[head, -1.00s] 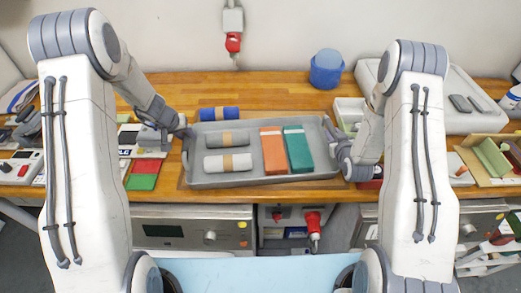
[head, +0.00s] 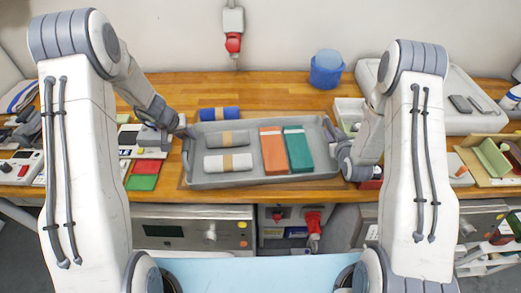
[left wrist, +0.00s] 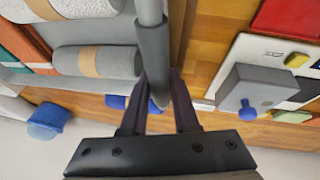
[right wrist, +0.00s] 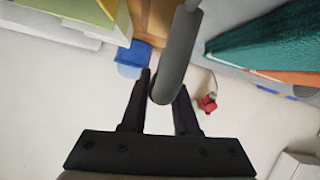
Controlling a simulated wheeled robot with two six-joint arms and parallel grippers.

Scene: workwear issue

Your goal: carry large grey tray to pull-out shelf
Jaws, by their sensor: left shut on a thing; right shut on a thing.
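The large grey tray (head: 236,181) is at the front of the wooden worktop in the head view, roughly level. I cannot tell whether it touches the wood. It holds a dark grey roll (head: 212,139), a light grey roll (head: 212,163), an orange folded pack (head: 272,150) and a teal one (head: 298,149). My left gripper (head: 184,132) is shut on the tray's left handle, a grey bar (left wrist: 166,62) in the left wrist view. My right gripper (head: 333,148) is shut on the right handle, a bar (right wrist: 177,55) in the right wrist view. I cannot make out the pull-out shelf for certain.
A blue roll (head: 219,114) lies behind the tray, and a blue tub (head: 326,70) stands further back. Red and green squares (head: 143,175) lie left of the tray. A grey case (head: 452,88) is at the back right. Metal-fronted units (head: 190,232) are under the worktop.

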